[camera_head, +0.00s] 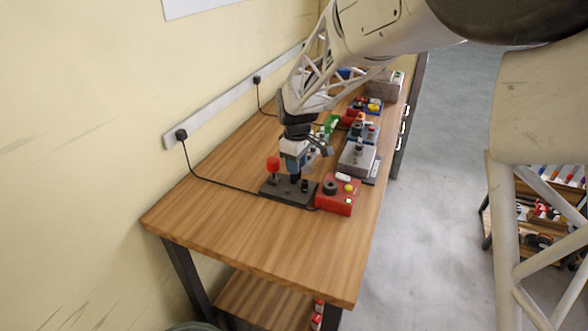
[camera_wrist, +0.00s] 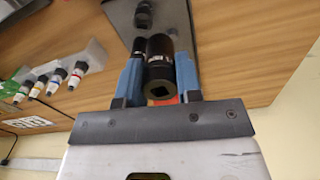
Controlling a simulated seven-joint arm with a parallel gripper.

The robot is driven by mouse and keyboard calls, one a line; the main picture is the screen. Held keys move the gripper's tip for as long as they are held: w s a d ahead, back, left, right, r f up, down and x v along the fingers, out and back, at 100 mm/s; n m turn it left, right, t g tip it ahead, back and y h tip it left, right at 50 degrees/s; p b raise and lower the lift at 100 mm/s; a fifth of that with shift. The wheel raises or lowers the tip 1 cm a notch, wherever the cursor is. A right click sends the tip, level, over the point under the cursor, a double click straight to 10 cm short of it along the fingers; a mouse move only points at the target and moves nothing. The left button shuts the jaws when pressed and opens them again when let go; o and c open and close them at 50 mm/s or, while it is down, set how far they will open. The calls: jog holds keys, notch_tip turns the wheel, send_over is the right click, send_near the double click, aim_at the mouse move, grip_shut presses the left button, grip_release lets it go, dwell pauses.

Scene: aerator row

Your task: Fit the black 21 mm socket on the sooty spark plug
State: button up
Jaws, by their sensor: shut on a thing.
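My gripper (camera_head: 295,172) is low over a dark base plate (camera_head: 270,190) near the middle of the bench. In the wrist view its blue fingers (camera_wrist: 160,72) are shut around a black socket (camera_wrist: 158,52), its square drive hole towards the camera. In the head view the socket is a small dark shape below the fingers; I cannot tell whether it touches the plate. A narrower black piece stands beside it in the wrist view (camera_wrist: 139,46), and another black piece (camera_wrist: 144,14) stands farther along the plate. I cannot make out the sooty spark plug for certain.
A red-topped post (camera_head: 273,163) stands at the plate's left. A red box (camera_head: 338,197) with buttons is close on its right. A grey block (camera_head: 358,160) with a dark fitting stands behind. The bench's near end is clear; a cable runs along the left.

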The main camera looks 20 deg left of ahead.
jog(key=w+d+r, duration=0.3)
jog(key=w, duration=0.3)
jog(key=w+d+r, duration=0.3)
jog(key=w, duration=0.3)
notch_tip(320, 180, up, 6)
jog(key=m, duration=0.2)
send_over(359, 145)
jog(key=shift+w, duration=0.35)
jog(key=shift+f, duration=0.2)
jog(key=shift+f, duration=2.5)
jog(key=shift+f, duration=3.2)
jog(key=o, duration=1)
jog(key=shift+r, duration=0.15)
